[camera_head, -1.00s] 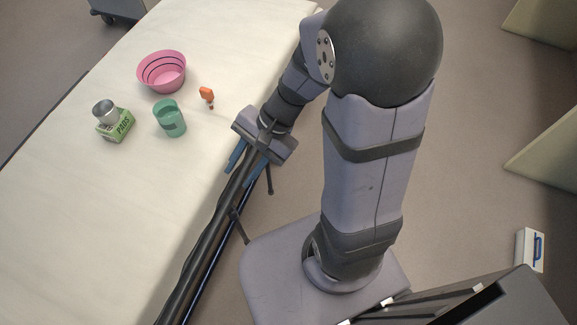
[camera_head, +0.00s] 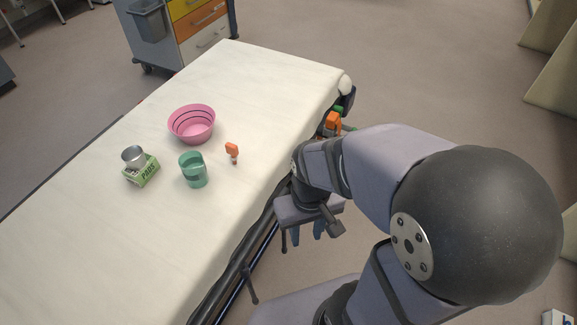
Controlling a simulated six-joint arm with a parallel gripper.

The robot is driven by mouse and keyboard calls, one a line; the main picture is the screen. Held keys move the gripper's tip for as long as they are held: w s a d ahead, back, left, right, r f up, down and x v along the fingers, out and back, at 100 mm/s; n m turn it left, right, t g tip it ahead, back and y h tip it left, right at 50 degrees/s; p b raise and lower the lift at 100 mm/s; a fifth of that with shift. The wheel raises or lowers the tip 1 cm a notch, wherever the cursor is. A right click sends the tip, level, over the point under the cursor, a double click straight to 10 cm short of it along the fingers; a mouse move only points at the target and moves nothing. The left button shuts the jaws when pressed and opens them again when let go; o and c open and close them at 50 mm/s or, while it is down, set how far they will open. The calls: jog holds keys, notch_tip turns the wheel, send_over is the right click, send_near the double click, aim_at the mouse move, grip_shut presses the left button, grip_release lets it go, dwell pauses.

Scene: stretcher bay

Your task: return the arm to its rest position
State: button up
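My arm (camera_head: 375,165) reaches over the right side of the stretcher and bends down at its wrist. My gripper (camera_head: 307,234) hangs just off the stretcher's right edge, its two blue fingers pointing down with a gap between them. It looks open, and I see nothing held in it. It is clear of the things on the white sheet.
On the stretcher (camera_head: 70,240) are a pink bowl (camera_head: 192,128), a green cup (camera_head: 194,172), an orange-topped item (camera_head: 232,150), and a metal cup (camera_head: 133,156) on a green box (camera_head: 147,172). A drawer cart (camera_head: 175,35) stands behind. Open floor (camera_head: 440,80) lies right.

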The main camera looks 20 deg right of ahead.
notch_tip(320, 180, up, 19)
jog(key=p, duration=1.8)
jog(key=shift+f, duration=0.15)
